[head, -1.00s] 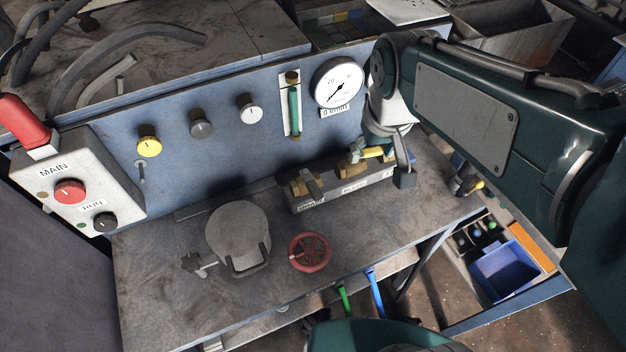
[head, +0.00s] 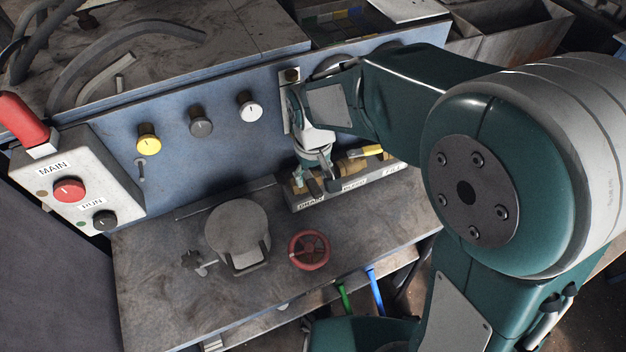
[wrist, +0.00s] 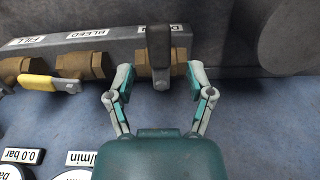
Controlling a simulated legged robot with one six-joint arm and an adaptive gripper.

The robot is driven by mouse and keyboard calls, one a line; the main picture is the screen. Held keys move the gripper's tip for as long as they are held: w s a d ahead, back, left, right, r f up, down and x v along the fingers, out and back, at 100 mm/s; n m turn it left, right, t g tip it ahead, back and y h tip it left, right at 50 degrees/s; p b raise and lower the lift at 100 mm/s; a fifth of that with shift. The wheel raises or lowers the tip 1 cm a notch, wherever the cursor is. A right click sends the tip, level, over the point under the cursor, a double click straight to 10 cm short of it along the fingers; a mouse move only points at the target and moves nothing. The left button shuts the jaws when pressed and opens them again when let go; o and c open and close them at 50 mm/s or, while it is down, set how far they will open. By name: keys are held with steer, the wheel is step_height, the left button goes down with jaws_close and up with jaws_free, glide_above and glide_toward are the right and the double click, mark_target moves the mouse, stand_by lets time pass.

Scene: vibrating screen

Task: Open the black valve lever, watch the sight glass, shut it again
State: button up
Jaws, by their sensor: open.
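The black valve lever (wrist: 159,50) shows in the wrist view on a brass valve at the label end marked DRAIN. My gripper (wrist: 160,77) is open, one finger on each side of that valve, with gaps showing. In the head view my gripper (head: 316,180) is at the left end of the block, and I cannot pick out the black lever there. The sight glass (head: 292,75) on the blue panel shows only its upper fitting and part of its backing plate; my arm hides the tube.
A yellow lever (wrist: 50,82) is on another valve of the same block, left in the wrist view. A red handwheel (head: 310,250) and a round grey lidded pot (head: 238,233) stand on the bench. The control box (head: 75,185) is at left. My arm covers most of the gauge.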

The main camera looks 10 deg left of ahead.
mark_target(311, 182)
steer(key=shift+f, duration=1.4)
jaws_close()
